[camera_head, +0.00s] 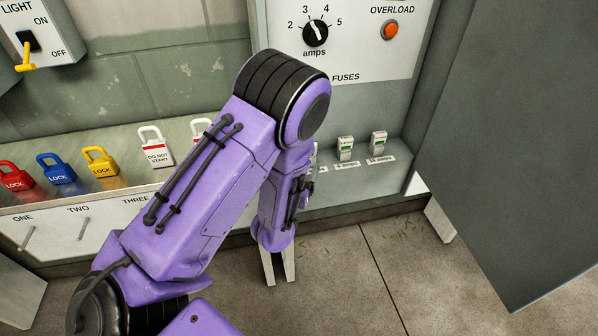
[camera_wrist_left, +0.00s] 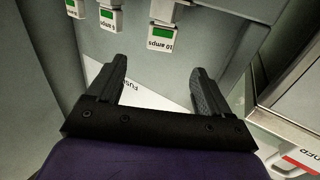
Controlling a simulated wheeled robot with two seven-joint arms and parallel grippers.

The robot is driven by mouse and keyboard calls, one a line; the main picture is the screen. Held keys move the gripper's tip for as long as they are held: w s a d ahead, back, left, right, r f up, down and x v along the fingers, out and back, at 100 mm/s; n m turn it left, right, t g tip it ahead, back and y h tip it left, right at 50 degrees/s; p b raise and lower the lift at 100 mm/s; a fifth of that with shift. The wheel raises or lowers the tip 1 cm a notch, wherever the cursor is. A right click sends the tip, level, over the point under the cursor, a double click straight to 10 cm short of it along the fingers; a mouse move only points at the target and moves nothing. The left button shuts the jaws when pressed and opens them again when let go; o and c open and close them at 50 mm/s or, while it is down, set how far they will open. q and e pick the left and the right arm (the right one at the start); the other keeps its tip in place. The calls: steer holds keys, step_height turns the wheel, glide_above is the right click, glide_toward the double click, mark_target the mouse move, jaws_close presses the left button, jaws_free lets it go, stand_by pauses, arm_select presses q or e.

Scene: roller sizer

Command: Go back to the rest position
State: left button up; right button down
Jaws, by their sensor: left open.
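My left arm comes in from the left, purple with black joints, and reaches across the middle of the head view. My left gripper (camera_head: 278,265) points down at its end, in front of the shelf's front edge, with its two fingers apart. In the left wrist view the open gripper (camera_wrist_left: 158,68) has nothing between its fingers. A fuse marked 10 amps (camera_wrist_left: 163,36) shows beyond the fingertips, upside down, with a visible gap. My right gripper is in neither view.
Red (camera_head: 18,178), blue (camera_head: 56,170) and yellow (camera_head: 101,162) locks and a white lock (camera_head: 154,147) stand on the shelf. My arm hides part of another white lock (camera_head: 200,130). Fuses (camera_head: 345,149) stand right of the arm. A grey cabinet door (camera_head: 520,140) fills the right side.

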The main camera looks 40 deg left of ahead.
arm_select(q)
steer(key=shift+s, duration=0.1)
stand_by(0.5)
steer(key=s+d+f+n+g+h, duration=0.1)
steer(key=s+d+f+g, duration=0.1)
steer(key=s+f+g, duration=0.5)
steer(key=s+d+f+n+g+h, duration=0.1)
steer(key=s+f+g, duration=0.5)
steer(key=s+f, duration=1.1)
steer(key=s+n, duration=0.1)
steer(key=s, duration=0.3)
steer(key=shift+s+d+f+g+h, duration=0.25)
steer(key=shift+d+f+g+h, duration=0.05)
steer(key=shift+d+g+h, duration=0.1)
